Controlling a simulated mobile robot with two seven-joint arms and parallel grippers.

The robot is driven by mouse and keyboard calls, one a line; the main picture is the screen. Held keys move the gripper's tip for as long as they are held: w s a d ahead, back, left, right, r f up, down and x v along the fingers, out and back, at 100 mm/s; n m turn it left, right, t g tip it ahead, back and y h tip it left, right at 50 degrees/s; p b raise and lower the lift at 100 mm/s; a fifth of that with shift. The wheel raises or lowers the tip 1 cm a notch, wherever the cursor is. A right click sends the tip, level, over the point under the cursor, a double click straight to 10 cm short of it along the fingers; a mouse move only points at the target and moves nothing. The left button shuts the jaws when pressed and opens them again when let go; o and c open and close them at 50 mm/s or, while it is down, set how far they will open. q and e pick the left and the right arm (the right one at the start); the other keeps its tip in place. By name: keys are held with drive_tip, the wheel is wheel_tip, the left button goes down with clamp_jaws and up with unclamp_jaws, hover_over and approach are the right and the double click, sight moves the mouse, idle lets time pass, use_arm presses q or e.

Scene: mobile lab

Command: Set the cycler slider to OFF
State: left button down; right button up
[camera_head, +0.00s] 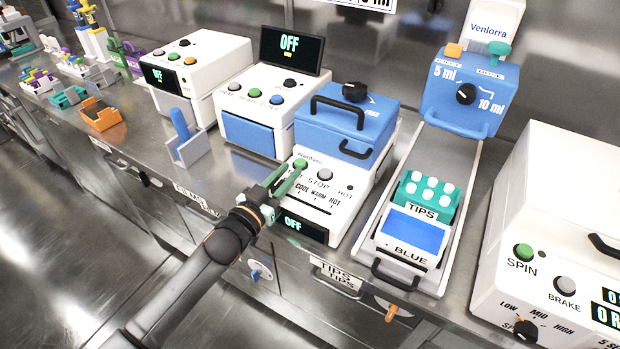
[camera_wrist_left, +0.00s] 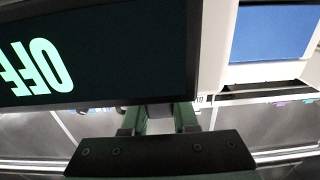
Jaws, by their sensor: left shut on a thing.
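The cycler (camera_head: 345,185) is a white unit with a blue lid, near the middle of the head view. Its sloped front has a STOP label and the marks COOL, WARM and HOT. Its dark display (camera_head: 302,228) reads OFF; the display also shows large and upside down in the left wrist view (camera_wrist_left: 110,50). My left gripper (camera_head: 286,179) has its green fingers at the left end of the slider scale, close below a green button (camera_head: 300,164). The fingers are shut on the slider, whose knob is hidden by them. My right gripper is not in view.
A white unit with a blue front (camera_head: 248,135) stands left of the cycler. A tips rack (camera_head: 425,198) and a blue Venlorra device (camera_head: 465,95) stand to the right. A white spinner (camera_head: 560,220) is at the far right. The bench edge is close below the cycler.

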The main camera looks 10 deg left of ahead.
use_arm(q)
drive_tip(key=shift+w+a, duration=0.1)
drive_tip(key=shift+a, duration=0.2)
drive_tip(key=c, duration=0.7)
unclamp_jaws()
drive_tip(key=v, duration=1.2)
drive_tip(key=shift+s+a, duration=0.1)
drive_tip(key=shift+s, duration=0.15)
drive_tip(key=s+d+f+g+y+p, duration=0.1)
drive_tip(key=s+f+g, duration=0.1)
drive_tip(key=s+f, duration=0.3)
drive_tip(key=s+d+f+n+g+y+p, duration=0.1)
drive_tip(key=s+f+g+p, duration=0.1)
drive_tip(key=s+f, duration=0.4)
drive_tip(key=s+d+f+n+g+y+p, duration=0.1)
drive_tip(key=s+f+g+p, duration=0.1)
drive_tip(key=s+f+g, duration=0.2)
drive_tip(key=shift+s+f+y, duration=0.2)
drive_tip(key=shift+s+f, duration=0.15)
drive_tip(key=shift+s, duration=0.2)
drive_tip(key=shift+s+f+y, duration=0.2)
drive_tip(key=shift+s+f, duration=0.1)
drive_tip(key=shift+s, duration=0.2)
